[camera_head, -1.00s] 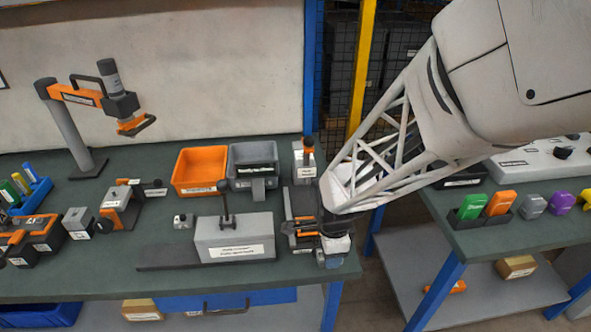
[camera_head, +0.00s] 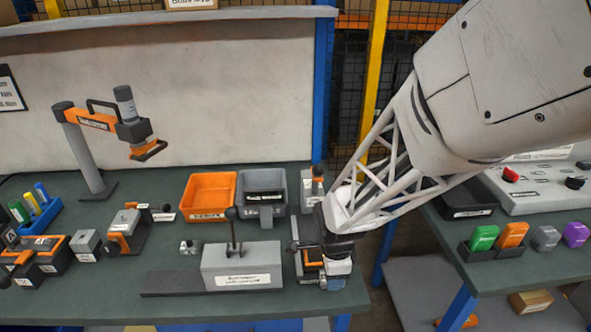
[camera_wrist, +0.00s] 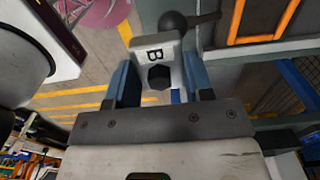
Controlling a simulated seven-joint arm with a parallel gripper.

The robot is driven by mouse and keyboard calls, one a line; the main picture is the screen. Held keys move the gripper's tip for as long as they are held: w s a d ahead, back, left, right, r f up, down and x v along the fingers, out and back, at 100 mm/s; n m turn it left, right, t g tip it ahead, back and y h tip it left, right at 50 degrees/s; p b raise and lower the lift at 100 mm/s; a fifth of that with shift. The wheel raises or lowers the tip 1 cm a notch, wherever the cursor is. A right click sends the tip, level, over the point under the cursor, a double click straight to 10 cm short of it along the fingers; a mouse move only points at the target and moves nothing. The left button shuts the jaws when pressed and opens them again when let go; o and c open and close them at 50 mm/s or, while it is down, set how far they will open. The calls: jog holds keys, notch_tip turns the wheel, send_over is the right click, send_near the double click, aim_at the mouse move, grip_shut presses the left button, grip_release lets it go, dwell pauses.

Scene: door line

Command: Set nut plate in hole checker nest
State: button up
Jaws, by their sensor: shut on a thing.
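My gripper (camera_wrist: 160,88) has blue fingers on both sides of a light grey piece (camera_wrist: 145,57) marked "B", with a dark hexagon on its face; it is shut on this piece, which I take to be the nut plate. In the head view my gripper (camera_head: 335,277) is low at the front right of the left bench, just right of a black and orange fixture (camera_head: 309,263). My wrist hides part of that spot. A dark ball knob (camera_wrist: 173,24) shows behind the piece. I cannot tell which fixture is the hole checker nest; labels are unreadable.
A grey block with an upright knobbed lever (camera_head: 240,268) stands left of my gripper. Behind it are an orange bin (camera_head: 208,207) and a grey bin (camera_head: 262,201). The bench's right edge is close to my gripper, with a gap before the right bench (camera_head: 520,262).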

send_over(319, 258)
jog(key=shift+w+f, duration=0.35)
jog(key=shift+f, duration=0.25)
jog(key=shift+f, duration=1.75)
jog(key=shift+f, duration=0.2)
jog(key=shift+f, duration=0.15)
jog(key=shift+s+f, duration=0.25)
jog(key=shift+f, duration=0.15)
jog(key=o, duration=1.1)
jog(key=shift+s+f, duration=0.15)
jog(key=shift+f, duration=0.1)
jog(key=shift+o, duration=0.2)
jog(key=shift+r, duration=0.1)
notch_tip(319, 258, up, 14)
jog(key=shift+w, duration=0.35)
